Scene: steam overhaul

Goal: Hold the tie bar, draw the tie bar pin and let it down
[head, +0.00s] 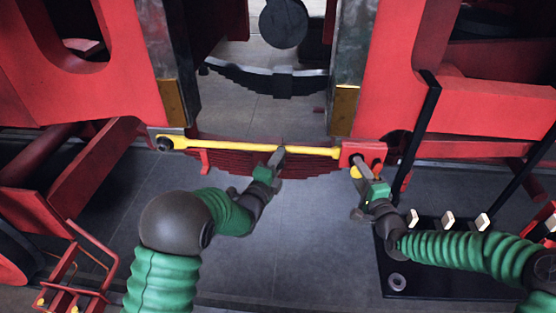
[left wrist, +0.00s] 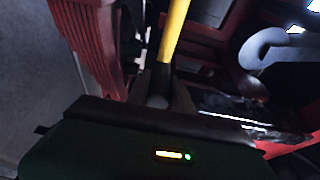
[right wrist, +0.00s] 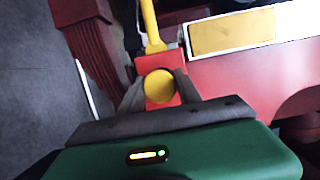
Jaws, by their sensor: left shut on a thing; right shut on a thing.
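The yellow tie bar (head: 225,147) spans level across the gap between the two red frame sides. Its left end is at a dark round pivot, its right end at a red bracket (head: 375,150). My left gripper (head: 280,153) is shut on the bar right of its middle; the bar (left wrist: 175,30) runs between its fingers (left wrist: 160,92) in the left wrist view. My right gripper (head: 359,169) is shut on the tie bar pin, whose round yellow head (right wrist: 158,87) sits between its fingers in front of the red bracket. The pin's shank is hidden.
A red leaf spring (head: 300,167) lies just behind and below the bar. A black stand (head: 430,280) with several pale blocks is at the lower right, under my right arm. A red frame (head: 75,265) stands at the lower left. Grey floor between my arms is clear.

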